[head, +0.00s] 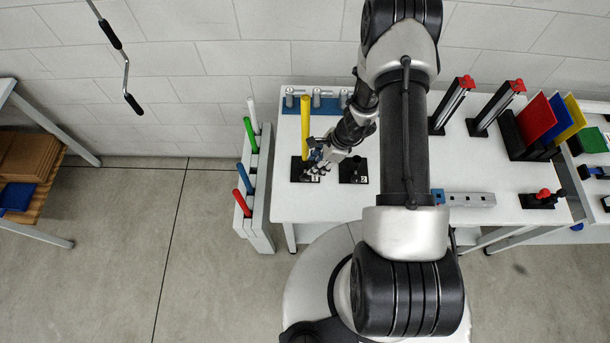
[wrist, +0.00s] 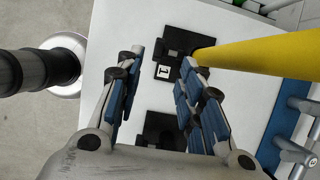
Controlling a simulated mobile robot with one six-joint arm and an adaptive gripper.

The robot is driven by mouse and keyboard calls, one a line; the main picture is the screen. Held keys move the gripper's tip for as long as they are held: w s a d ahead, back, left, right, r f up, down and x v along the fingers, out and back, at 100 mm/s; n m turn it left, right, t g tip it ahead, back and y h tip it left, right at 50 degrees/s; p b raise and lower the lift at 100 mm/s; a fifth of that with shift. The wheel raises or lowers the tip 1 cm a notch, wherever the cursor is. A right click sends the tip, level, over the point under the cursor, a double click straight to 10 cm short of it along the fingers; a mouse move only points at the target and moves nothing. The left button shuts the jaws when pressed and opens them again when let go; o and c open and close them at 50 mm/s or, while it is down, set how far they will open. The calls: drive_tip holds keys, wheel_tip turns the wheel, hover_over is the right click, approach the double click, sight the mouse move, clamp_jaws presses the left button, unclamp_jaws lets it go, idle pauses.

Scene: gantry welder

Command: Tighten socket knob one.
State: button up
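Socket one (head: 300,176) is a black block on the left part of the white table. A yellow rod (head: 305,120) stands in it. In the wrist view, socket one (wrist: 203,34) carries a white label "1", and the yellow rod (wrist: 265,54) runs off to the right. A dark part that looks like its knob (wrist: 174,48) shows ahead of the fingertips. My gripper (head: 316,166) is at socket one, beside the rod's foot. In the wrist view my gripper (wrist: 165,66) is open, its blue-padded fingers apart with nothing between them. Whether a fingertip touches the socket is unclear.
Socket two (head: 353,178), black and empty of any rod, sits just right of socket one. A rack (head: 262,190) with several coloured rods stands at the table's left. Blue-backed fixtures (head: 330,104) line the back edge. Red-topped uprights (head: 455,105) stand farther right.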

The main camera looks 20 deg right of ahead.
sight(305, 176)
drive_tip(key=x, duration=1)
drive_tip(key=shift+a+f, duration=0.1)
drive_tip(key=shift+f, duration=0.05)
drive_tip(key=shift+c, duration=0.6)
clamp_jaws()
